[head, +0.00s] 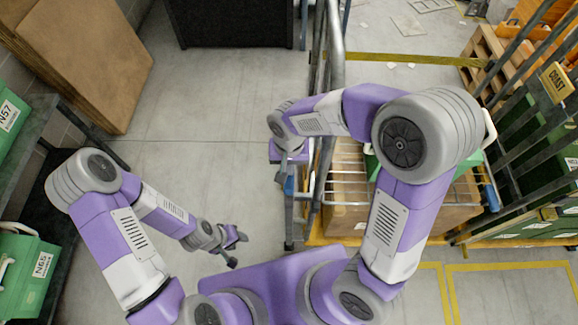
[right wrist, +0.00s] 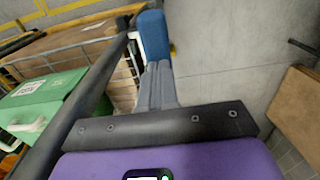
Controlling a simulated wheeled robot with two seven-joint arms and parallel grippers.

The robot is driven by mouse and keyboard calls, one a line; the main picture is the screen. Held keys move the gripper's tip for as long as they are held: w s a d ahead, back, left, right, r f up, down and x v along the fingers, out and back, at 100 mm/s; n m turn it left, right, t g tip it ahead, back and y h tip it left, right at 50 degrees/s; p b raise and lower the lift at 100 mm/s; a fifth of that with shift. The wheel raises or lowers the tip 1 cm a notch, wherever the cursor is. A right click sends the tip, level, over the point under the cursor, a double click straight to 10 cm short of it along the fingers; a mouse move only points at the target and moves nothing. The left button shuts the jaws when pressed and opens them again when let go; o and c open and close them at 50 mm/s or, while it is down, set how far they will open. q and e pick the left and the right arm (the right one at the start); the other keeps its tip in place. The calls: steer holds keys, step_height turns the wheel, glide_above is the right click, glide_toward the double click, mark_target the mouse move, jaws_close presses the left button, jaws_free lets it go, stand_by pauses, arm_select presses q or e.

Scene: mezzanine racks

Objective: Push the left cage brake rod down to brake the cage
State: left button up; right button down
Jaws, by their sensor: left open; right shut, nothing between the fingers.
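The cage (head: 327,60) is a grey tube frame on the right of the head view, holding a cardboard box and a green crate. Its left brake rod has a blue end (head: 289,186), low beside the left post. In the right wrist view the blue end (right wrist: 153,36) lies just beyond my fingertips. My right gripper (head: 283,176) is shut and empty above the blue end; I cannot tell whether they touch. The fingers also show in the right wrist view (right wrist: 157,82). My left gripper (head: 238,250) is open and empty, low over the floor.
Another blue rod end (head: 490,196) shows at the cage's right side. Shelves with green crates (head: 28,265) stand at the left, and brown boards (head: 85,60) lean behind them. A rack with green crates is at the right. The floor between is clear.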

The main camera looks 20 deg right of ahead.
steer(key=shift+f+b, duration=1.25)
steer(key=shift+f, duration=0.45)
step_height(320, 180, up, 7)
steer(key=p, duration=0.6)
steer(key=shift+r, duration=0.2)
arm_select(q)
step_height(320, 180, up, 3)
steer(key=shift+r, duration=0.1)
arm_select(e)
steer(key=shift+f, duration=0.1)
arm_select(q)
steer(key=shift+s, duration=0.1)
arm_select(e)
steer(key=shift+s, duration=0.1)
